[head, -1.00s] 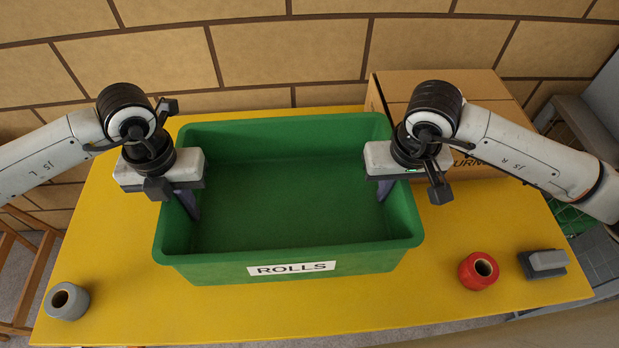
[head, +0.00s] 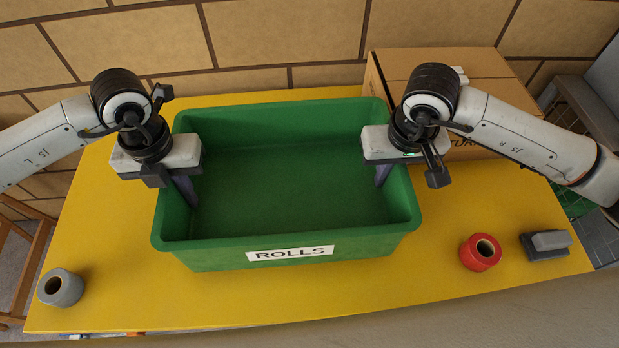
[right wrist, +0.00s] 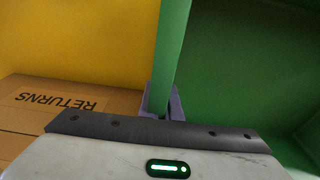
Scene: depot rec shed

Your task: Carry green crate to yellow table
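The green crate (head: 290,222), labelled ROLLS on its front, is upright over the middle of the yellow table (head: 110,235). It looks empty. I cannot tell whether its base touches the tabletop. My left gripper (head: 187,192) is at the crate's left wall, its fingers partly hidden by the wrist. My right gripper (head: 382,175) is at the right wall. In the right wrist view, the right gripper's fingers (right wrist: 162,100) sit on both sides of the crate wall (right wrist: 170,60) and close on it.
A cardboard box (head: 480,72), marked RETURNS in the right wrist view (right wrist: 50,105), stands close behind the crate's right side. A red roll (head: 480,252) and a dark grey block-like object (head: 546,244) lie at the right front. A grey roll (head: 60,288) stands at the left front.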

